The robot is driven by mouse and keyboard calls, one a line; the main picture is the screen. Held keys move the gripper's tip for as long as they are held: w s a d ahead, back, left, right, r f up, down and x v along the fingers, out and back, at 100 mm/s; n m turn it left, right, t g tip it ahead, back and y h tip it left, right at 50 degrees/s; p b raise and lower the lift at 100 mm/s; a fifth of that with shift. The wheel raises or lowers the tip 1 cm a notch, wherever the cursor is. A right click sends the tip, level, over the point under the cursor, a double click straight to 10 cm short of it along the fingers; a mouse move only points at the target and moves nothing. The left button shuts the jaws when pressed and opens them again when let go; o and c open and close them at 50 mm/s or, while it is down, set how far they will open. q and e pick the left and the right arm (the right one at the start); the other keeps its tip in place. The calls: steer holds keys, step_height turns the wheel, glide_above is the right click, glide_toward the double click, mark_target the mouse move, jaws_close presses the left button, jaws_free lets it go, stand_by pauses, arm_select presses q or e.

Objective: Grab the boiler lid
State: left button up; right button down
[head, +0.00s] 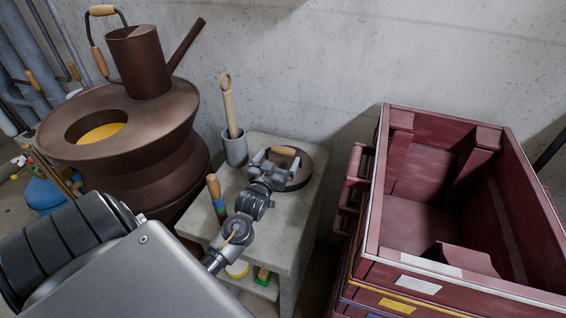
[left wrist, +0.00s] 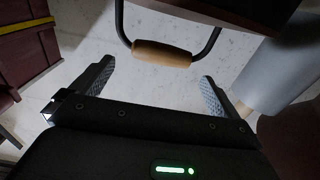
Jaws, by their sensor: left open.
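The boiler lid (head: 302,176) is a dark brown round disc with a wooden-grip handle (head: 284,151). It lies on a small concrete table (head: 285,222). My left gripper (head: 277,163) is over the lid, with its jaws open around the handle. In the left wrist view the wooden handle (left wrist: 162,53) lies ahead of and between the two open fingers, apart from both. The boiler (head: 150,165) is the large brown vessel at the left, with a round opening showing yellow inside. My right gripper is not in view.
A grey cup (head: 235,148) holding a wooden-handled tool stands close left of the lid. A dark brown can (head: 138,62) with a long spout sits on the boiler. A red crate (head: 440,265) stands right of the table. Another wooden-handled tool (head: 215,193) is near my left wrist.

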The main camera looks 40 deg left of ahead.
mark_target(283, 150)
arm_select(q)
steer(key=x, duration=0.3)
steer(key=shift+w+a, duration=0.1)
steer(key=shift+w, duration=0.15)
steer(key=c, duration=1.8)
step_height(283, 150, up, 10)
steer(key=shift+r, duration=0.1)
